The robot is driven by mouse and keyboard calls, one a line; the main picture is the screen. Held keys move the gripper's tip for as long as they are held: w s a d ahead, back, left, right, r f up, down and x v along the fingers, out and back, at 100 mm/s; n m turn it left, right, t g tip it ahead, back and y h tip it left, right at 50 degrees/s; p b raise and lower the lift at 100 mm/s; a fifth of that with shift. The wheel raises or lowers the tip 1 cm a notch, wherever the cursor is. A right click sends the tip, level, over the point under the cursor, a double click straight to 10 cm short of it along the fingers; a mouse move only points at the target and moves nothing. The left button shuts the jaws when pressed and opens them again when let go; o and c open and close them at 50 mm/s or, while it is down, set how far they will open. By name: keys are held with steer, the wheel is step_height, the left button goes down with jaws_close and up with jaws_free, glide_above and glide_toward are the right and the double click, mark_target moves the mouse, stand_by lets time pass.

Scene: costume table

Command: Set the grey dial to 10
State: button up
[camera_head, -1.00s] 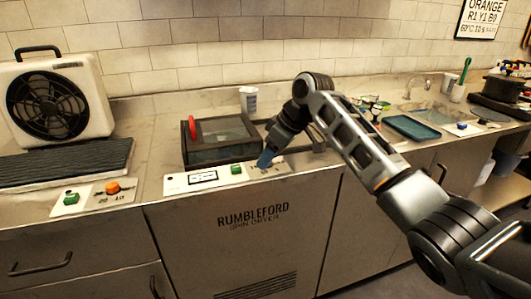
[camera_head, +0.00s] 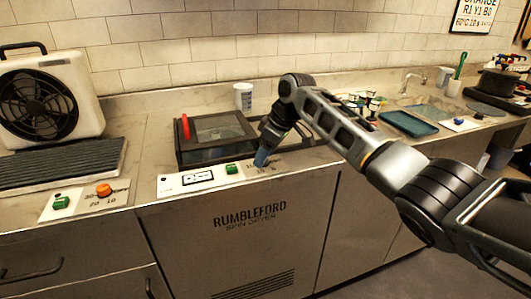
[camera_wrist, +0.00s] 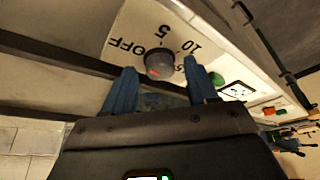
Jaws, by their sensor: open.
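The grey dial (camera_wrist: 159,64) is a round knob with a red mark, on a pale panel printed OFF, 5, 10 and a further, partly hidden number. In the wrist view its red mark sits on the lower left of the knob. My gripper (camera_wrist: 162,80) is open, with one blue finger on each side of the dial; I cannot tell whether they touch it. In the head view my gripper (camera_head: 262,158) is over the right end of the spin dryer's panel (camera_head: 208,178) and hides the dial.
The dryer's lidded box (camera_head: 215,135) with a red handle (camera_head: 186,127) stands just behind the panel. A green button (camera_head: 232,169) and small display (camera_head: 199,177) are left of my gripper. A white cup (camera_head: 243,96) stands behind. An orange dial (camera_head: 104,190) is farther left.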

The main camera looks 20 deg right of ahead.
steer(key=shift+c, duration=0.2)
steer(key=c, duration=1)
